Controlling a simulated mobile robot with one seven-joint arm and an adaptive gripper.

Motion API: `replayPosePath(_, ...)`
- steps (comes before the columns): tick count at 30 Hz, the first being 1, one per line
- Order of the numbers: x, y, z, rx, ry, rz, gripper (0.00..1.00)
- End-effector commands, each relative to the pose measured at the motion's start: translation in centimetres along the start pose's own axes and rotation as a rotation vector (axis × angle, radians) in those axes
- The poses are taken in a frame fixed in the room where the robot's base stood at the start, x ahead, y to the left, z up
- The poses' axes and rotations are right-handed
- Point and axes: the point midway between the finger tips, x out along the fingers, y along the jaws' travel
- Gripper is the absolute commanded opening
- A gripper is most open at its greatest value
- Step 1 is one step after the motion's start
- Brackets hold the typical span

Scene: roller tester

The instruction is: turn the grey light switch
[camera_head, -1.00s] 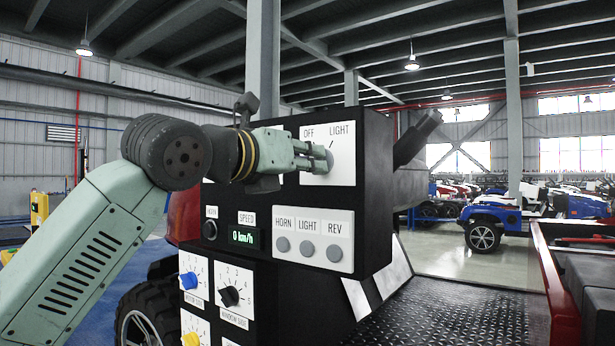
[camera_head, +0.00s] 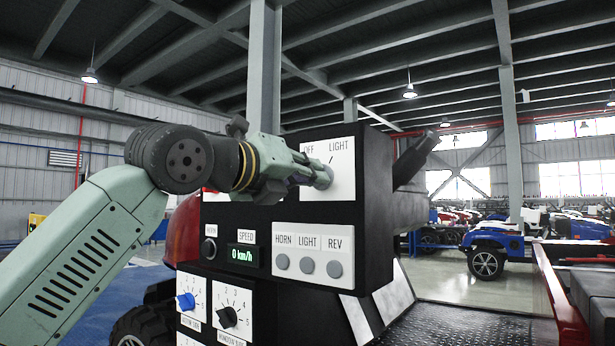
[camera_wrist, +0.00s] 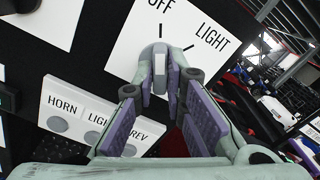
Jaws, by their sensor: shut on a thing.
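The grey light switch (camera_wrist: 161,66) is a round knob with a raised bar on a white plate marked OFF and LIGHT. In the wrist view its bar lines up with the tick by OFF, and the LIGHT tick is to the right. My gripper (camera_wrist: 161,88) has its purple-padded fingers on either side of the knob and is shut on it. In the head view my gripper (camera_head: 318,176) reaches the white plate (camera_head: 343,184) from the left and hides most of the knob.
The black console (camera_head: 376,190) carries HORN, LIGHT and REV buttons (camera_head: 308,265) below the switch. A speed display (camera_head: 246,257) reads 0 km/h. A blue knob (camera_head: 186,301) and a black knob (camera_head: 227,316) are lower left. A dark lever (camera_head: 415,155) juts out on the right.

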Motion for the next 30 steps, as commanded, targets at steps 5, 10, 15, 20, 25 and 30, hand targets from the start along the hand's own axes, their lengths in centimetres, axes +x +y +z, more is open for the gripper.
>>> replayPosePath(5, 0.0, 0.0, 0.1, -0.002, -0.002, -0.001, 0.14)
replayPosePath(10, 0.0, 0.0, 0.1, -0.001, -0.001, -0.001, 0.25)
replayPosePath(15, 0.0, 0.0, 0.0, -0.001, -0.001, -0.001, 0.32)
replayPosePath(20, 0.0, 0.0, 0.0, 0.0, -0.001, -0.001, 0.32)
replayPosePath(25, -0.9, 0.0, 0.1, 0.0, -0.002, 0.0, 0.32)
replayPosePath(30, -3.9, 0.1, 0.1, -0.001, -0.004, 0.002, 0.32)
